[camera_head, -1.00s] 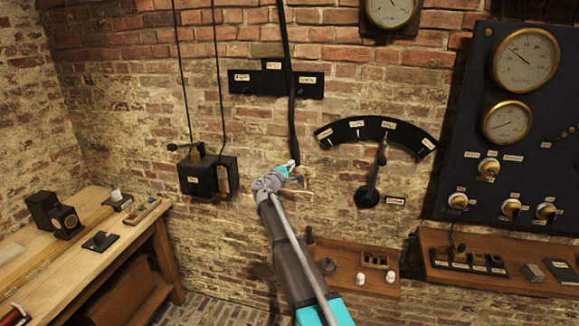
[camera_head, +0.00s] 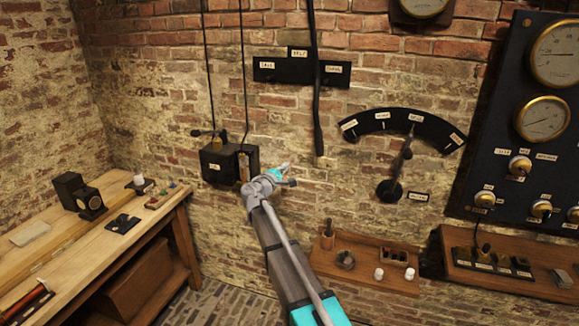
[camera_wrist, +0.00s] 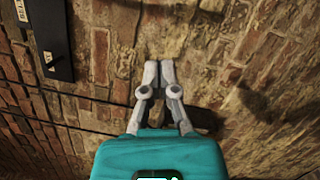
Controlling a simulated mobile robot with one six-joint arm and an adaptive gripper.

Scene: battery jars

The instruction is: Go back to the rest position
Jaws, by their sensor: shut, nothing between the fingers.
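My gripper shows in the wrist view (camera_wrist: 158,75) with its two grey fingers together and nothing between them. In the head view my gripper (camera_head: 284,169) is at the end of my raised arm, in front of the brick wall. It appears just right of the black switch box (camera_head: 216,166) and below the long black lever (camera_head: 317,100). I cannot tell its exact distance from the wall.
A wooden bench (camera_head: 85,262) with small dark devices stands at left. A small wooden shelf (camera_head: 350,272) with white jars is right of my arm. A dial with a pointer (camera_head: 390,190) and a gauge panel (camera_head: 520,60) are at right. Air before the wall looks clear.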

